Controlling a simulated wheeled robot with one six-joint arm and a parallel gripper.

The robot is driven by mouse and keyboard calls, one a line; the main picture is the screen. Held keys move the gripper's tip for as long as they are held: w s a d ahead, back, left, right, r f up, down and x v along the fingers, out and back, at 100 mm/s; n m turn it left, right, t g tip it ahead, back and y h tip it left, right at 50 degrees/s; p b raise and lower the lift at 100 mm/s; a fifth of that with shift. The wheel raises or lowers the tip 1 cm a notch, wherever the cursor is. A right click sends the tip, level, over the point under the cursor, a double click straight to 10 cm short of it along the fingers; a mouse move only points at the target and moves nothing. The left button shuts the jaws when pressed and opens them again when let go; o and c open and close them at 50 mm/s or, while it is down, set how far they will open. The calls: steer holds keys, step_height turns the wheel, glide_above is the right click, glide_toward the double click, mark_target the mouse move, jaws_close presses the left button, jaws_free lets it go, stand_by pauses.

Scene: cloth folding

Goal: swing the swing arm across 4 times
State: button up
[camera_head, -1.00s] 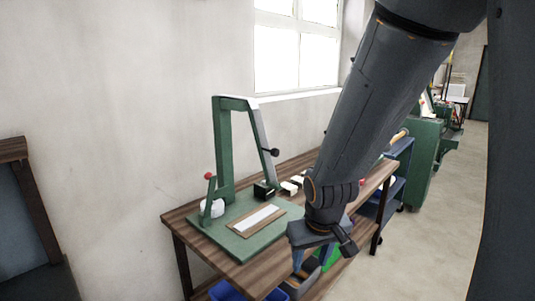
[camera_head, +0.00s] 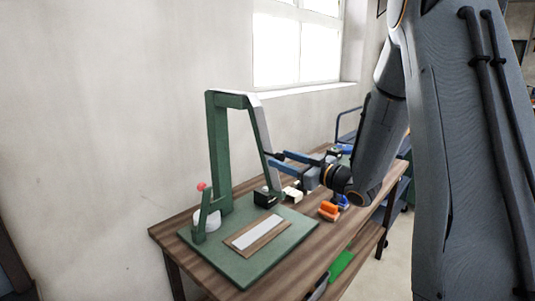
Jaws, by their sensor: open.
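A green press-like device stands on the wooden bench. Its upright post carries a top beam, from which a slanted grey-green swing arm (camera_head: 262,132) hangs down toward a black block (camera_head: 266,198) on the green base plate (camera_head: 243,267). My gripper (camera_head: 273,160) reaches in from the right, with its blue-grey fingers open and pointing left. The fingertips are at the right side of the swing arm, at about its mid-height, where its dark side knob is. The fingers mostly hide the knob, and I cannot tell whether they touch it.
A lever with a red ball (camera_head: 202,187) and a white round object (camera_head: 208,219) are at the plate's left. A framed white strip (camera_head: 257,234) lies on the plate. Orange blocks (camera_head: 329,210) and small white pieces (camera_head: 292,194) lie on the bench (camera_head: 190,265) below my gripper.

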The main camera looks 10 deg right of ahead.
mark_target(270, 154)
steer(key=x, duration=0.2)
steer(key=p+x, duration=0.1)
steer(key=x, duration=0.2)
steer(key=shift+w+d+p, duration=0.25)
steer(key=shift+p, duration=0.05)
steer(key=shift+w+a, duration=0.4)
steer(key=shift+w, duration=0.15)
